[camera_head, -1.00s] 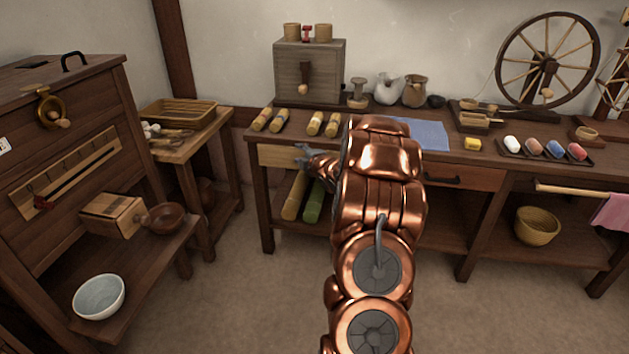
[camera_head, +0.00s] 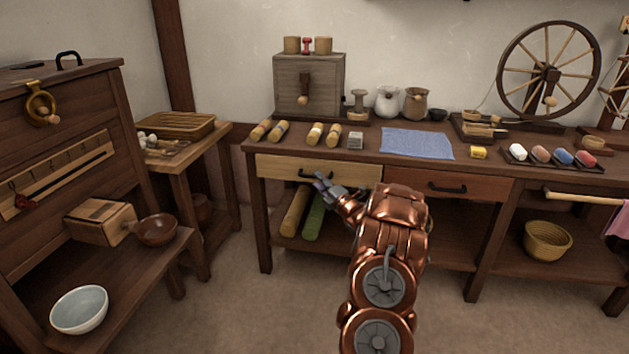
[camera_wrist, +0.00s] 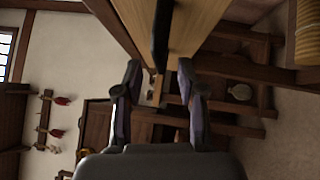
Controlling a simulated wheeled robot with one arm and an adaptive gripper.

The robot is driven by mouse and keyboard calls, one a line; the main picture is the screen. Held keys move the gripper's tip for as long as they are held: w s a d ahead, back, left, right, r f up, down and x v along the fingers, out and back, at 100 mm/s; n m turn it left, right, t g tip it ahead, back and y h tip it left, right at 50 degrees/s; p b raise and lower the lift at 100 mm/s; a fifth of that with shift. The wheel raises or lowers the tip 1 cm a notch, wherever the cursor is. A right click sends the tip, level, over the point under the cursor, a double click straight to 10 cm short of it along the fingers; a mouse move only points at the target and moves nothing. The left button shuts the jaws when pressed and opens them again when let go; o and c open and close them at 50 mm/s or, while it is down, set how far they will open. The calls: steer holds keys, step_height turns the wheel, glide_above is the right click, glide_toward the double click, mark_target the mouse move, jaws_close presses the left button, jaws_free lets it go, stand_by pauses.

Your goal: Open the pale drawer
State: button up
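The pale drawer (camera_head: 275,168) is at the left of the long bench, beside a red-brown drawer (camera_head: 468,183). Its front looks about flush with the bench. Its dark bar handle (camera_head: 312,175) is partly behind my gripper (camera_head: 323,184), which is just in front of the drawer. In the wrist view the pale drawer front (camera_wrist: 200,22) fills the top, and the black handle (camera_wrist: 162,35) runs down between the lines of the two fingers. My gripper (camera_wrist: 158,75) is open there, with a clear gap between its fingers. I cannot tell whether a finger touches the handle.
Rollers, a blue cloth (camera_head: 417,143) and a grey box (camera_head: 310,85) are on the bench top. A green roll (camera_head: 314,217) lies on the shelf below the drawer. A side table (camera_head: 190,160) stands to the left. The floor (camera_head: 240,310) in front is clear.

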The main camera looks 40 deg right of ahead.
steer(key=shift+b+x, duration=0.3)
steer(key=shift+x, duration=1.4)
steer(key=shift+f, duration=0.1)
jaws_close()
